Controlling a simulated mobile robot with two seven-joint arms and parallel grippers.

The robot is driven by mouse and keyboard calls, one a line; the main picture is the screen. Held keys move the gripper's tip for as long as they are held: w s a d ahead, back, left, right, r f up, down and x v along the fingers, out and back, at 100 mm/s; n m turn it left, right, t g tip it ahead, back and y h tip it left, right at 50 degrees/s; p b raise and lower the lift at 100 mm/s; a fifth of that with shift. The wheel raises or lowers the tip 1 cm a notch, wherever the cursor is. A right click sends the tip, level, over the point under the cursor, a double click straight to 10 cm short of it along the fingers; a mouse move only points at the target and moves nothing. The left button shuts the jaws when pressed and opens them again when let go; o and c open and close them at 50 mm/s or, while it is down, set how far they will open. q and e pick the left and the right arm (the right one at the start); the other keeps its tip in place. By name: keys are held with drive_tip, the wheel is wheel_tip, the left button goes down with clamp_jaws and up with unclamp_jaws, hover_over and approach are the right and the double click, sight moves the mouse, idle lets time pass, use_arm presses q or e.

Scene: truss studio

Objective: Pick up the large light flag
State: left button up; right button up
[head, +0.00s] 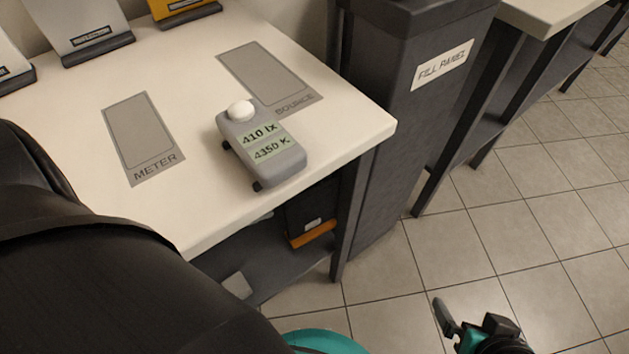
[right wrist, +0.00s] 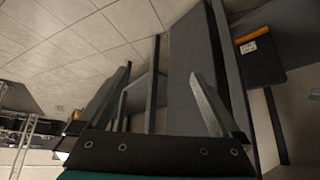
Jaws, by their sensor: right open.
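No thing here is plainly marked as the large light flag. A dark panel with an orange edge and a small white label (head: 303,213) stands under the white table, partly hidden by the tabletop; it may be a flag, but I cannot tell its size. A similar dark panel with an orange strip (right wrist: 262,60) shows at the upper right in the right wrist view. My right gripper (head: 464,324) is low over the floor at the bottom right, apart from the table. Its fingers (right wrist: 160,82) are spread with nothing between them. My left gripper is out of view.
The tiled floor (head: 500,240) at right is clear.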

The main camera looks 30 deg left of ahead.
sight(305, 195)
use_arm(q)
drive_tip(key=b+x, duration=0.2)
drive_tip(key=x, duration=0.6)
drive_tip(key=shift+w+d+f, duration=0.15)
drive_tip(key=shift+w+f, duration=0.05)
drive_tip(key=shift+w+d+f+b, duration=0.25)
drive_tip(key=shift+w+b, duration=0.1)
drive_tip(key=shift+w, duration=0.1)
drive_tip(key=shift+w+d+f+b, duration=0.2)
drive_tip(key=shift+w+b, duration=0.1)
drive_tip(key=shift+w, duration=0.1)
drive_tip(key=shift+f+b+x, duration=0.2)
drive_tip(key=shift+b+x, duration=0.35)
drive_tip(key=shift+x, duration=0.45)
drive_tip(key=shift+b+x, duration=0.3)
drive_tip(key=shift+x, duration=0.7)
use_arm(e)
drive_tip(key=w+a+r+t+y, duration=0.2)
drive_tip(key=a+r+t+y, duration=0.1)
drive_tip(key=a+t, duration=0.5)
drive_tip(key=shift+w+a+t+y, duration=0.3)
drive_tip(key=shift+t+y, duration=0.1)
drive_tip(key=shift+y, duration=0.5)
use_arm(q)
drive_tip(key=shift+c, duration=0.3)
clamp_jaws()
use_arm(e)
drive_tip(key=shift+d, duration=0.1)
